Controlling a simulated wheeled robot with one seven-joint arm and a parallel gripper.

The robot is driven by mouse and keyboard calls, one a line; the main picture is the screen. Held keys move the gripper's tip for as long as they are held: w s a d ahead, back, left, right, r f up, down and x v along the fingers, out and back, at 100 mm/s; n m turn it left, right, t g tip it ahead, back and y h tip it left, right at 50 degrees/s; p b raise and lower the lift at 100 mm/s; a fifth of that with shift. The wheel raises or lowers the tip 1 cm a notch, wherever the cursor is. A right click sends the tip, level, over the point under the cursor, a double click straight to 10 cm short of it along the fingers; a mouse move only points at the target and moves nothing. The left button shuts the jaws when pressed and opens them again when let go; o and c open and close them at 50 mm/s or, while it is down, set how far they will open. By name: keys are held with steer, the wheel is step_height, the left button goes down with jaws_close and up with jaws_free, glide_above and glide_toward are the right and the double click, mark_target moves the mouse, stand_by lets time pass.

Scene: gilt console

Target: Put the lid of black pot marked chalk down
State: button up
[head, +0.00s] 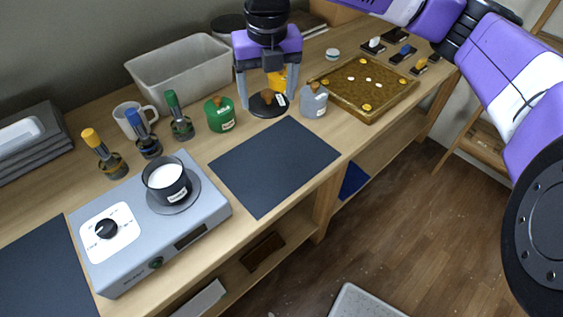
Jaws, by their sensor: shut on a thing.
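A black round lid (263,109) with a brown knob and a small white label is at the middle back of the table in the head view. My gripper (268,101) points down over it, one grey finger on each side, and is shut on the lid. I cannot tell whether the lid touches the table. An open black pot (167,190) with white contents and a white label stands on a dark round plate on the grey appliance (196,217). The label writing is too small to read.
A green pot (220,119) and a grey pot (313,104) flank my gripper; something yellow (280,77) is behind it. A dark mat (275,165) lies bare in front. Bottles, a mug (127,123), a grey bin (180,75) and a gold tray (375,105) stand around.

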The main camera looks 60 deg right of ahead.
mark_target(271, 163)
steer(key=shift+f, duration=0.1)
steer(key=shift+n, duration=0.3)
step_height(271, 163, down, 20)
steer(key=shift+r, duration=0.1)
stand_by(0.3)
steer(key=o, duration=1.3)
steer(key=shift+o, duration=0.2)
step_height(271, 163, up, 12)
steer(key=s, duration=0.1)
steer(key=shift+a, duration=0.45)
